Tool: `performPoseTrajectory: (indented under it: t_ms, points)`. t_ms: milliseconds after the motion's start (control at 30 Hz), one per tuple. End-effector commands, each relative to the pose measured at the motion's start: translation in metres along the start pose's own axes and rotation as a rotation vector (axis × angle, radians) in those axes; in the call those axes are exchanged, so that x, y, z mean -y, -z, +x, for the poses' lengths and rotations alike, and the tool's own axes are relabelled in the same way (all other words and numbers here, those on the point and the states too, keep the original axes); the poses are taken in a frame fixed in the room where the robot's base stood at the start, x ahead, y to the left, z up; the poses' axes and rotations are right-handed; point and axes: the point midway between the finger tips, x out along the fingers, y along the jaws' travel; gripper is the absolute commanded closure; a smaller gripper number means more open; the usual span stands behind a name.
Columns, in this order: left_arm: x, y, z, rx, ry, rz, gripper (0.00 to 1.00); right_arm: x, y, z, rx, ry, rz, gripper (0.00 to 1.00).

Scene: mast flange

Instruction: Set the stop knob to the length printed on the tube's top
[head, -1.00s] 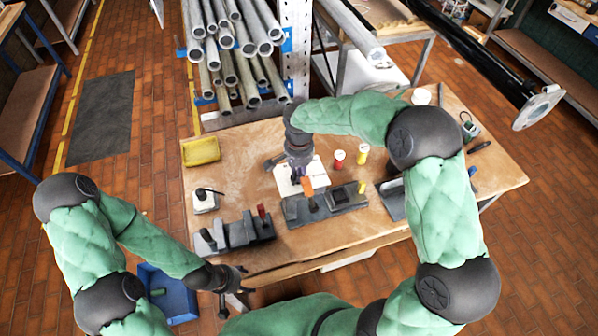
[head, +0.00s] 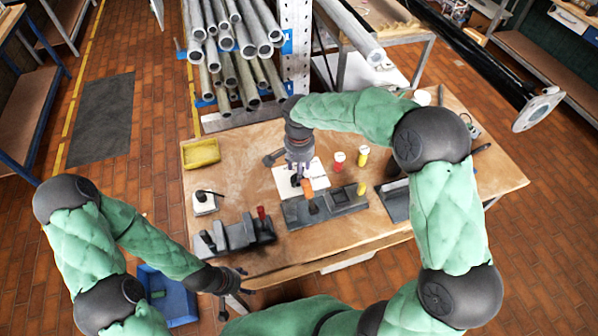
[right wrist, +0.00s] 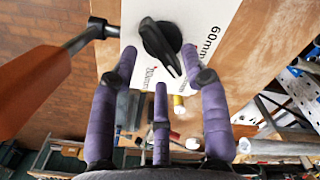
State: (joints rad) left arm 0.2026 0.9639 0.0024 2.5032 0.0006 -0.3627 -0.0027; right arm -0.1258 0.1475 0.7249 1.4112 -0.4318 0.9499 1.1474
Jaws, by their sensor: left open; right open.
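The black stop knob (right wrist: 160,42) sits on a white plate (right wrist: 207,20) in the right wrist view. "60mm" is printed to its right, and a partly covered mark lies below it. My right gripper (right wrist: 159,66) is open, its purple fingers spread around the knob's near end in that view; I cannot tell if they touch it. In the head view the white plate (head: 318,184) lies under my right gripper (head: 299,168). A red tube (head: 339,160) and a yellow tube (head: 362,156) stand beside it; their top print is unreadable. My left gripper (head: 235,281) is open before the table.
An orange-handled tool (head: 309,195) stands at a dark fixture (head: 295,213), close to the right gripper; the orange handle (right wrist: 35,85) looms left in the wrist view. Another dark block (head: 238,235), a yellow tray (head: 201,152) and a white box (head: 203,203) are on the table (head: 240,166).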

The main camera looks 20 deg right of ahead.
Motion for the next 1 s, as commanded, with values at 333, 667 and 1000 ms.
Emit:
performPoseTrajectory:
  t_ms: [333, 667, 1000]
  points:
    - [0.000, 0.000, 0.000, 0.000, 0.000, 0.000, 0.38, 0.001, 0.000, -0.068, -0.001, 0.003, -0.001, 0.54]
    - [0.000, 0.000, 0.000, 0.000, 0.000, 0.000, 0.38, 0.000, 0.000, -0.093, 0.000, 0.000, 0.000, 0.54]
    - [0.000, 0.000, 0.000, 0.000, 0.000, 0.000, 0.38, 0.000, 0.000, -0.093, 0.000, 0.000, 0.000, 0.54]
